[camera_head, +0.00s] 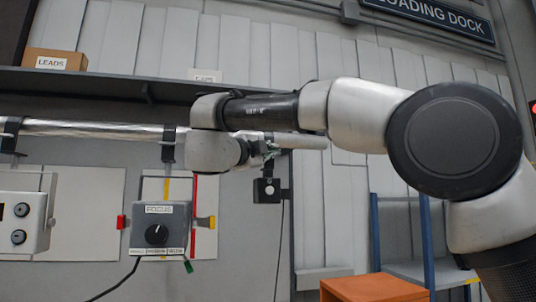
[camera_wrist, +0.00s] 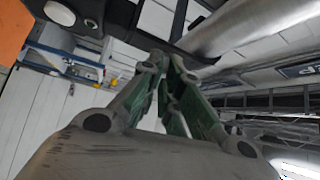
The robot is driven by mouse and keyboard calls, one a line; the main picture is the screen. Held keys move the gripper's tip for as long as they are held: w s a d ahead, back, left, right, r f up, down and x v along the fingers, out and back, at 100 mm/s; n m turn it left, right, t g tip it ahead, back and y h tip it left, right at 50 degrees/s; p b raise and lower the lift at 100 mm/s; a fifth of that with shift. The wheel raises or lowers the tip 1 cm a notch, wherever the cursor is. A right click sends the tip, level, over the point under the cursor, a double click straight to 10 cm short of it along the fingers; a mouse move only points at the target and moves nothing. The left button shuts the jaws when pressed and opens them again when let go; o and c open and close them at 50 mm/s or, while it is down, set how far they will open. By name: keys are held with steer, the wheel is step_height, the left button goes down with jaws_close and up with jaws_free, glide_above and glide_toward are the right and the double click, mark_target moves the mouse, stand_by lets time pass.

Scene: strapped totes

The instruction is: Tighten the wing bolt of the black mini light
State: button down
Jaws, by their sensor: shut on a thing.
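The black mini light (camera_head: 267,190) is a small dark box hanging under the right part of a silver pipe (camera_head: 100,129), beside a dark upright strip. Its clamp is at the pipe, mostly hidden behind my gripper (camera_head: 268,150). In the wrist view my gripper's green and grey fingers (camera_wrist: 172,62) come together at their tips, against dark clamp parts under the pipe (camera_wrist: 250,22). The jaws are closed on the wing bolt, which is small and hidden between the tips. I cannot tell its angle.
A grey FOCUS box (camera_head: 160,228) with a black knob hangs left of the mini light. A white box with knobs (camera_head: 22,222) is at the far left. A shelf (camera_head: 100,82) runs above the pipe. An orange box (camera_head: 372,289) stands below right, by a blue-framed rack (camera_head: 425,245).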

steer(key=shift+m+g, duration=0.4)
steer(key=shift+m, duration=0.1)
steer(key=shift+r, duration=0.1)
steer(key=c, duration=1.6)
jaws_free()
steer(key=v, duration=1.2)
steer(key=shift+r, duration=0.1)
